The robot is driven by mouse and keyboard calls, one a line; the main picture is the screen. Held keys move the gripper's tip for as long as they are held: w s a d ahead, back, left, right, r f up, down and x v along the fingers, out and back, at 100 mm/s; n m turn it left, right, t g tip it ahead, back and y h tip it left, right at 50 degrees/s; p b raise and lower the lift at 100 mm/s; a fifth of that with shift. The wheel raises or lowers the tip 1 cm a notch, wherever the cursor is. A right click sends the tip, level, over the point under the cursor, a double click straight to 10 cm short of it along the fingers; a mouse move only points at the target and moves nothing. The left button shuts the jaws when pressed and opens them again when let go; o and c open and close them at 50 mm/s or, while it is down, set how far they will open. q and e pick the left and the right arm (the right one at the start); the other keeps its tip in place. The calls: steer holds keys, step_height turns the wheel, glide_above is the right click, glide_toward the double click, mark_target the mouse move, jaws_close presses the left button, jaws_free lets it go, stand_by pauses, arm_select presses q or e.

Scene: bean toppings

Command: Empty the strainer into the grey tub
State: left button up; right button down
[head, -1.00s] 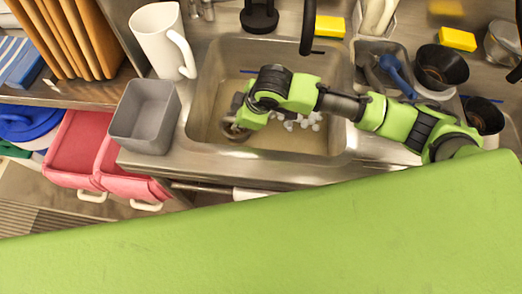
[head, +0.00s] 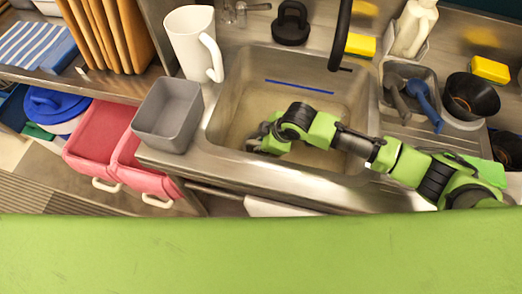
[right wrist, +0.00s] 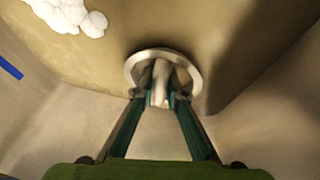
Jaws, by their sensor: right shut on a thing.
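My right gripper (head: 255,143) is low in the sink basin, near its left front corner. In the right wrist view, my right gripper (right wrist: 160,98) is shut on the pale upright knob of a round metal strainer (right wrist: 135,72). From this angle I cannot tell what the strainer holds or whether it touches the basin. The strainer is not clearly seen in the head view. The grey tub (head: 150,139) stands on the counter just left of the sink, open at the top, and looks empty. My left gripper is not in view.
White lumps (right wrist: 72,14) lie on the basin floor. The sink's front rim (head: 240,172) runs below my arm. A white pitcher (head: 190,42) stands behind the tub. The black faucet (head: 341,38) hangs over the back of the basin. Pink bins (head: 101,145) are lower left.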

steer(key=shift+f+p, duration=0.45)
steer(key=shift+f, duration=1.65)
steer(key=shift+f, duration=0.15)
steer(key=c, duration=2)
jaws_free()
steer(key=shift+c, duration=0.2)
steer(key=shift+f, duration=0.1)
steer(key=shift+f+b, duration=0.15)
steer(key=shift+b, duration=0.4)
steer(key=v, duration=1.4)
steer(key=shift+d, duration=0.3)
